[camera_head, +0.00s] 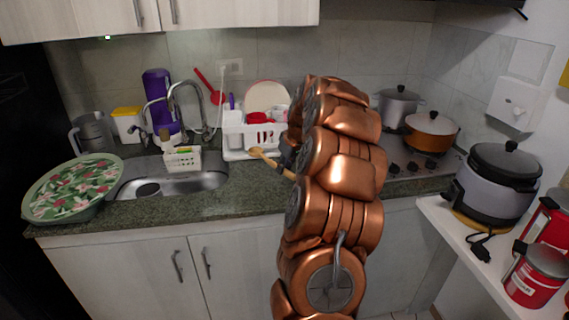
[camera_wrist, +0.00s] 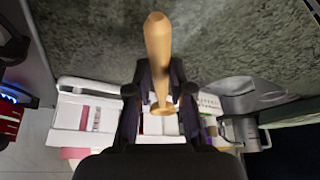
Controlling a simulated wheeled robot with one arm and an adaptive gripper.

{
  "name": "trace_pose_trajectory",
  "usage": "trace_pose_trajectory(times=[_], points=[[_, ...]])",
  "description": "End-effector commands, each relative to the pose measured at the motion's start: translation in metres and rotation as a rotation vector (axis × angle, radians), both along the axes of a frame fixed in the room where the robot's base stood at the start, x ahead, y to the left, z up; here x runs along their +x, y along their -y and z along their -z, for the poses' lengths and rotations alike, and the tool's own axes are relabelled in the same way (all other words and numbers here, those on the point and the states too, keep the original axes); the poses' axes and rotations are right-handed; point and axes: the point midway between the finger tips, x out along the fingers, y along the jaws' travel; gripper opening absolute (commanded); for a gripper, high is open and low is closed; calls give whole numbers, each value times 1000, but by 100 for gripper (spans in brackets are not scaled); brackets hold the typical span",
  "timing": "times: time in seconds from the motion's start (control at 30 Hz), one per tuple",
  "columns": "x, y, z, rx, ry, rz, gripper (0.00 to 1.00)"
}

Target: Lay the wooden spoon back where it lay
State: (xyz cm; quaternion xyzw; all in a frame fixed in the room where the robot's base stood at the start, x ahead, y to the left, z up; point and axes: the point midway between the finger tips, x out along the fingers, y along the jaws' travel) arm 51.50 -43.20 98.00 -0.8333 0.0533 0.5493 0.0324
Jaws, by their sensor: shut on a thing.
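The wooden spoon (camera_head: 267,160) is held in my gripper (camera_head: 287,158) above the counter, in front of the dish rack. In the head view one end of it sticks out to the left of the gripper, and my copper arm hides part of the scene behind. In the wrist view the spoon (camera_wrist: 158,45) stands out between the two dark fingers of my gripper (camera_wrist: 160,95), which are shut on it. Its pale, thicker end points to the top of the picture. I cannot tell whether it touches the counter.
The granite counter (camera_head: 225,200) has bare room along its front. The sink (camera_head: 200,183) with a white basket (camera_head: 183,160) is left, beside a green floral tray (camera_head: 75,187). The dish rack (camera_head: 238,140) stands behind. Right are an orange pot (camera_head: 431,132) and a rice cooker (camera_head: 495,185).

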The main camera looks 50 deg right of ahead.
Motion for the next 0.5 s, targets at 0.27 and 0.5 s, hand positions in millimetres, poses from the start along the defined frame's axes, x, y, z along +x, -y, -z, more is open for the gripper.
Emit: trace_pose_trajectory(times=[0.27,0.5], points=[[0,0,23,1,0,2,0],[0,0,38,-1,2,0,0]])
